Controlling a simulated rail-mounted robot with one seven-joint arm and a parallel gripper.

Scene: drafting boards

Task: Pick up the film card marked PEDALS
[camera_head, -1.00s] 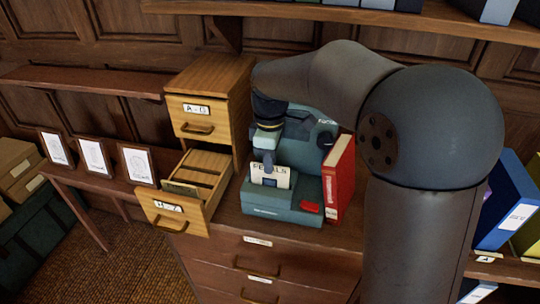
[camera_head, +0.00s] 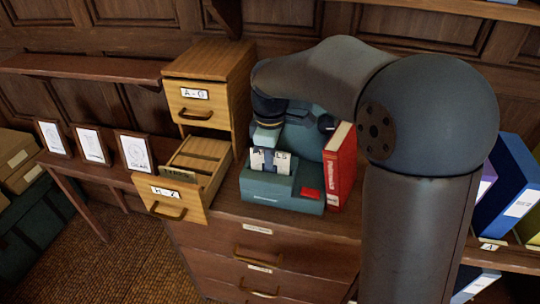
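The white film card (camera_head: 283,164) stands upright in the top of a teal machine (camera_head: 284,191). Its dark lettering is partly covered by my gripper, leaving only parts of the word visible. My gripper (camera_head: 270,160) points down at the card, with a finger in front of its middle. The far finger is hidden, so I cannot tell whether the fingers are closed on the card.
A wooden card cabinet stands left of the machine, its lower drawer (camera_head: 172,199) open and its upper drawer (camera_head: 195,106) shut. A red binder (camera_head: 340,168) stands close on the right. Framed pictures (camera_head: 134,152) stand on a side table at left.

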